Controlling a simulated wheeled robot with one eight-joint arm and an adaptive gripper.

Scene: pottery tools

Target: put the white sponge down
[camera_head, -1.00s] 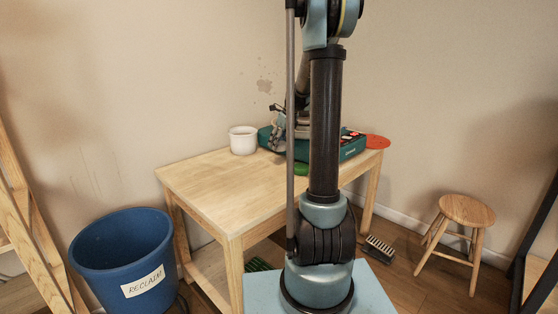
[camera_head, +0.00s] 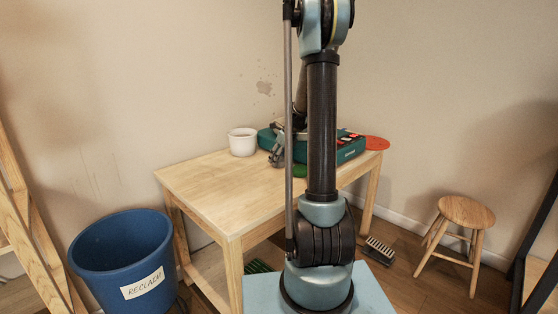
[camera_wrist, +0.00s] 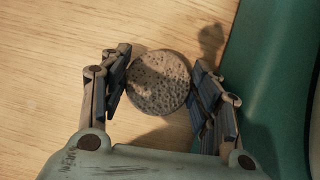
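The white sponge (camera_wrist: 160,82) is a round, pitted disc that looks greyish in the wrist view. It sits between the two fingers of my gripper (camera_wrist: 161,84), with the pads against its left and right sides. Pale wooden table top (camera_wrist: 50,60) lies beneath it; I cannot tell whether the sponge touches the wood. In the head view my gripper (camera_head: 276,155) is low over the back of the table (camera_head: 215,185), and the sponge cannot be made out there.
A green case (camera_head: 350,152) is close on the gripper's right, also in the wrist view (camera_wrist: 260,70). A white pot (camera_head: 242,143) stands left, a red disc (camera_head: 377,143) right, a green item (camera_head: 300,171) in front. The table's front left is clear. A blue bucket (camera_head: 120,255) stands on the floor.

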